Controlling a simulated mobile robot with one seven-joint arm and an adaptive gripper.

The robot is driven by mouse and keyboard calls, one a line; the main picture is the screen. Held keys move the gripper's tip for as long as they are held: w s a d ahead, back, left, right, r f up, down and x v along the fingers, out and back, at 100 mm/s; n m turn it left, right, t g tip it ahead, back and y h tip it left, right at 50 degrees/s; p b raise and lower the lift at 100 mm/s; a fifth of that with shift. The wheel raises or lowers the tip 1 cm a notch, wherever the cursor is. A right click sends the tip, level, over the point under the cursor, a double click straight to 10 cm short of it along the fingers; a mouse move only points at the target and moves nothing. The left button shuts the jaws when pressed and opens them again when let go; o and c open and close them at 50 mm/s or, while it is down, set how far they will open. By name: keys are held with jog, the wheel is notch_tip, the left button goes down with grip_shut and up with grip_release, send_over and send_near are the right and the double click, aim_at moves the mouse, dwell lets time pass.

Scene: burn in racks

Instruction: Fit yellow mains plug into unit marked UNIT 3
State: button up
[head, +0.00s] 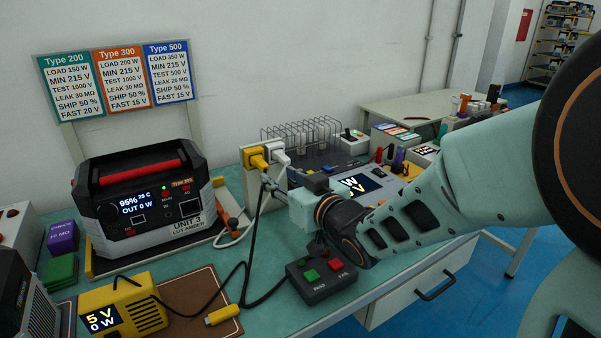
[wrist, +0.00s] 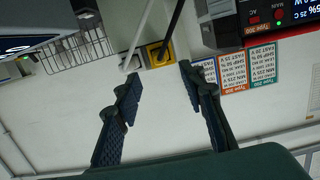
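The yellow mains plug (head: 257,159) sits in an upright cream holder beside a white plug (head: 277,154), with a black cord hanging down. In the wrist view the yellow plug (wrist: 158,53) shows just beyond the fingertips, towards the gap between them. My gripper (wrist: 160,90) is open and empty; in the head view its fingers (head: 270,186) are close in front of the holder, partly hidden by the wrist. UNIT 3 (head: 150,205) is a black and grey power station with a red handle, left of the holder, its screen reading 95% and OUT 0 W. Its sockets are small in view.
A yellow meter (head: 122,308) reading 5 V 0 W and a yellow cable end (head: 222,315) lie in front. A button box (head: 321,277) stands below my wrist. A wire rack (head: 303,137) stands behind. Type cards (head: 120,77) stand at the back left.

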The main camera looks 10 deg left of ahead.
aim_at(266, 168)
jog(key=b+x, duration=0.1)
jog(key=x, duration=0.9)
jog(key=shift+c, duration=0.3)
grip_shut()
